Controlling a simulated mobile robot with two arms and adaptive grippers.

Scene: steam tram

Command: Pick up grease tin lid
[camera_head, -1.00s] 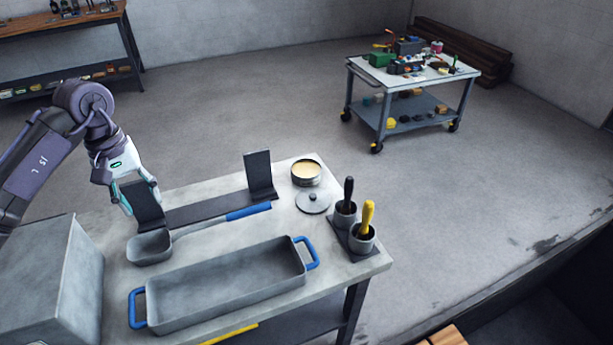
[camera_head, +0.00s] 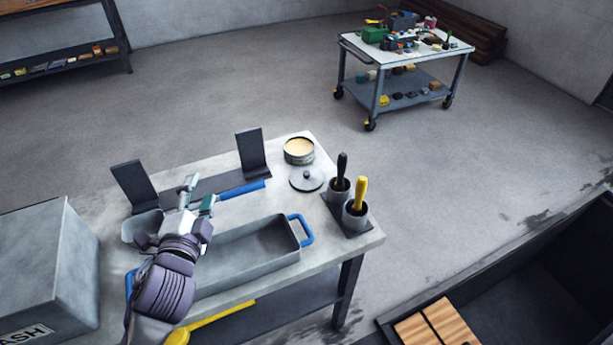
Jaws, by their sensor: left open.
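The grease tin lid (camera_head: 306,179) is a flat grey disc with a small knob. It lies on the table in front of the open grease tin (camera_head: 299,151), which holds pale yellow grease. My left gripper (camera_head: 198,194) is open and empty. It is over the table to the left of the lid and clearly apart from it, above the ladle and the tray's far edge. My arm hides part of the ladle and of the tray. My right gripper is not in view.
A blue-handled ladle (camera_head: 241,190) and a grey tray (camera_head: 262,250) with blue handles lie on the table. Two pots with a black-handled tool (camera_head: 341,169) and a yellow-handled tool (camera_head: 360,193) stand right of the lid. Black upright plates (camera_head: 251,154) stand behind. A grey box (camera_head: 45,265) is at left.

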